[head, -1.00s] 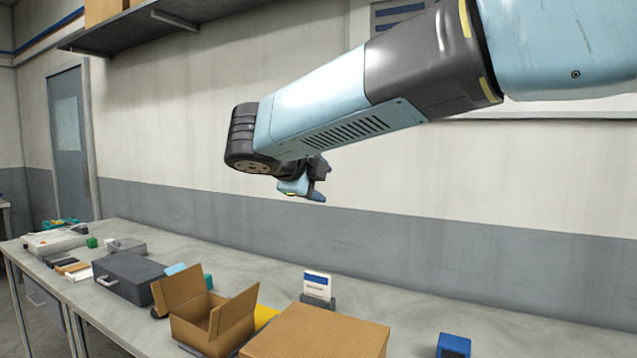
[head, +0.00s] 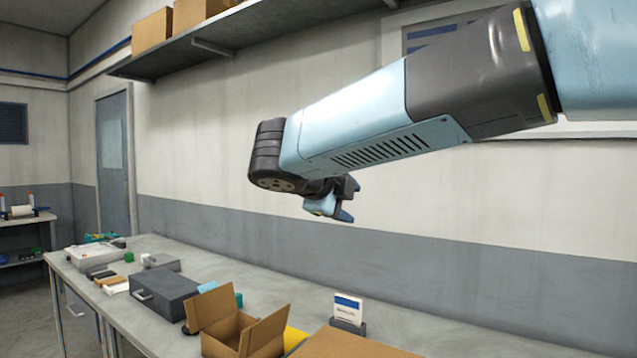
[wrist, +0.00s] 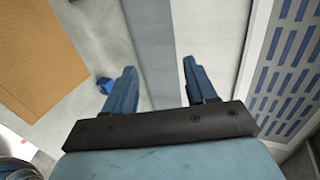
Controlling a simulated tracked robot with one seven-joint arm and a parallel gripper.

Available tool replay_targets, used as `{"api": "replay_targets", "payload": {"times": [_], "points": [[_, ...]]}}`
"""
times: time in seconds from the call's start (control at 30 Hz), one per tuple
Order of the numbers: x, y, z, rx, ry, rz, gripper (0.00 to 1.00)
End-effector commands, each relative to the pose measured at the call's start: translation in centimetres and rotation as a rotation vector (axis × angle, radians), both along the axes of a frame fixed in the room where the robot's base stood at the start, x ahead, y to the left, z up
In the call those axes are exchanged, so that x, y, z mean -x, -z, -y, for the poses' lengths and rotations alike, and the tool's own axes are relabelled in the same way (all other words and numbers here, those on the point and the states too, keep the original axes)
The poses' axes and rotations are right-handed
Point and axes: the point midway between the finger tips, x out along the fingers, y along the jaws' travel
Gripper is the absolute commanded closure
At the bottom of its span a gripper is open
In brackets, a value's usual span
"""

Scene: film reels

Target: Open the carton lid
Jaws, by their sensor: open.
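A brown carton with a flat, closed-looking top (head: 352,346) is at the bottom edge of the head view, mostly cut off. A brown panel that looks like its top (wrist: 38,60) fills the upper left of the wrist view. A second, smaller brown carton (head: 232,343) stands left of it on the bench with its flaps raised. My gripper (head: 349,200) is high above the bench, in front of the wall, apart from both cartons. In the wrist view my gripper (wrist: 160,68) has its fingers spread with nothing between them.
A dark grey box with a handle (head: 165,297) stands left of the cartons on the bench. A small white and blue card (head: 348,307) stands in a holder behind the larger carton. A blue object (wrist: 105,86) lies near that carton. A shelf (head: 240,37) runs along the wall above.

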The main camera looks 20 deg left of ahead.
Motion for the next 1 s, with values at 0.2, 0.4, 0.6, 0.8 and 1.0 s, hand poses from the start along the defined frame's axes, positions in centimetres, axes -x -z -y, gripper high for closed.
{"api": "replay_targets", "payload": {"times": [0.2, 0.4, 0.6, 0.8, 1.0], "points": [[0.4, -0.2, -0.1, -0.001, 0.001, -0.001, 0.44], [0.8, -0.4, -0.1, 0.0, 0.002, 0.0, 0.44], [1.3, -0.6, -0.3, 0.0, 0.002, 0.0, 0.44], [1.8, -0.9, -0.4, 0.0, 0.001, 0.0, 0.44], [2.3, -1.1, -0.5, -0.001, 0.003, 0.0, 0.44]]}}
